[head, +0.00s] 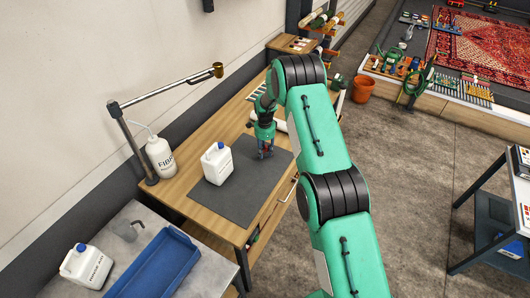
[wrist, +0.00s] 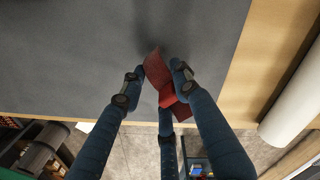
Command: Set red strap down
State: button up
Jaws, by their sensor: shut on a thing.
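My gripper (head: 265,150) is over the right part of the dark grey mat on the wooden bench. In the wrist view my gripper (wrist: 157,78) is shut on the red strap (wrist: 176,108). The strap looks folded, with one end sticking out past the fingertips over the grey mat (wrist: 70,50). A dark shadow lies on the mat beside the strap. I cannot tell whether the strap touches the mat. In the head view the strap is too small to make out clearly.
A white jug (head: 217,163) stands on the mat (head: 240,205), left of my gripper. A white bottle (head: 160,157) and a lamp arm (head: 165,90) stand further left. A white roll (wrist: 292,110) lies near the bench edge. The mat's front part is clear.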

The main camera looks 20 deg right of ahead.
aim_at(265, 150)
jog(key=shift+f, duration=0.35)
jog(key=o, duration=0.9)
jog(key=shift+o, duration=0.2)
jog(key=shift+r, duration=0.25)
notch_tip(265, 150, up, 12)
jog(key=b, duration=0.1)
jog(key=shift+w, duration=0.15)
dwell(0.4)
